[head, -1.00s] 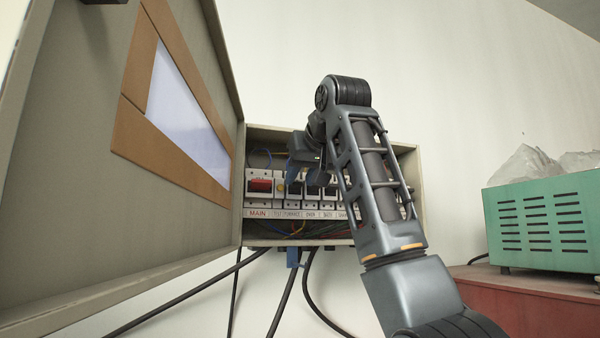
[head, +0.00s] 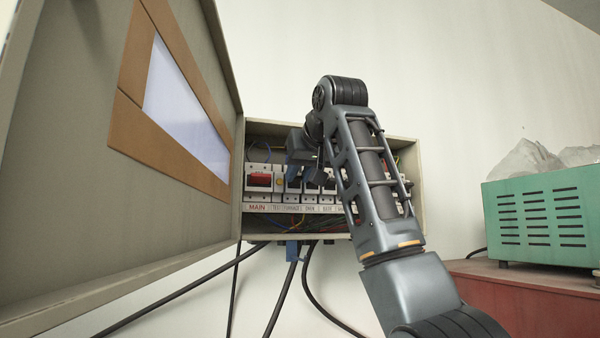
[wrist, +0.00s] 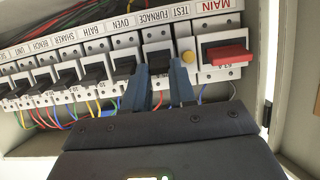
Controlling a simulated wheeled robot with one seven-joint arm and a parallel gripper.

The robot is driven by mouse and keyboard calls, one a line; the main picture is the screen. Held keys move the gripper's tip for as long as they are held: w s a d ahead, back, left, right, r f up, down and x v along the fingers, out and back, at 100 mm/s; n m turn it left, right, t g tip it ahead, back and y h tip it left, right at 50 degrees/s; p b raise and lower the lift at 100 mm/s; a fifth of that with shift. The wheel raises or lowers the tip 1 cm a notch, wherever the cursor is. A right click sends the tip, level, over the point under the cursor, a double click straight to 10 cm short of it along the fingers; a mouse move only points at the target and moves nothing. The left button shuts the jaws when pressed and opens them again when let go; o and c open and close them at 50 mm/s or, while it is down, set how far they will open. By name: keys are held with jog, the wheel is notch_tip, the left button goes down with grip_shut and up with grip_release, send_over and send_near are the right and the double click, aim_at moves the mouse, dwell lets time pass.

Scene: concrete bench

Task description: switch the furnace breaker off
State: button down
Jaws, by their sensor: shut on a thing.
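The furnace breaker (wrist: 157,44) is a white module under the FURNACE label in the wrist view, with a black lever (wrist: 157,59). It sits between the OVEN breaker (wrist: 124,52) and the yellow TEST button (wrist: 188,57). My gripper (wrist: 159,70) has its blue-grey fingers on either side of the furnace lever and is shut on it. In the head view my gripper (head: 306,175) reaches into the panel box, and its fingers and arm hide much of the breaker row. Whether the lever is up or down is hard to tell.
The red MAIN switch (wrist: 226,55) is beside the TEST button. Several other black-levered breakers continue the row. The open panel door (head: 60,200) stands at left. A green vented box (head: 540,220) is at right. Black cables hang below the box.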

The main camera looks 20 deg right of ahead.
aim_at(295, 183)
jog(key=shift+f, duration=0.15)
jog(key=f+t+b, duration=0.1)
jog(key=b, duration=0.2)
jog(key=shift+s+t, duration=0.1)
jog(key=shift+t, duration=0.2)
jog(key=f+t+b, duration=0.1)
jog(key=t+b, duration=0.1)
jog(key=b, duration=0.1)
jog(key=shift+s, duration=0.1)
jog(key=t+b, duration=0.2)
jog(key=t, duration=0.1)
jog(key=shift+f+b, duration=0.3)
jog(key=shift+f, duration=0.1)
jog(key=shift+f+t+b, duration=0.1)
jog(key=shift+t+b, duration=0.35)
jog(key=shift+t, duration=0.15)
jog(key=c, duration=1.2)
grip_release()
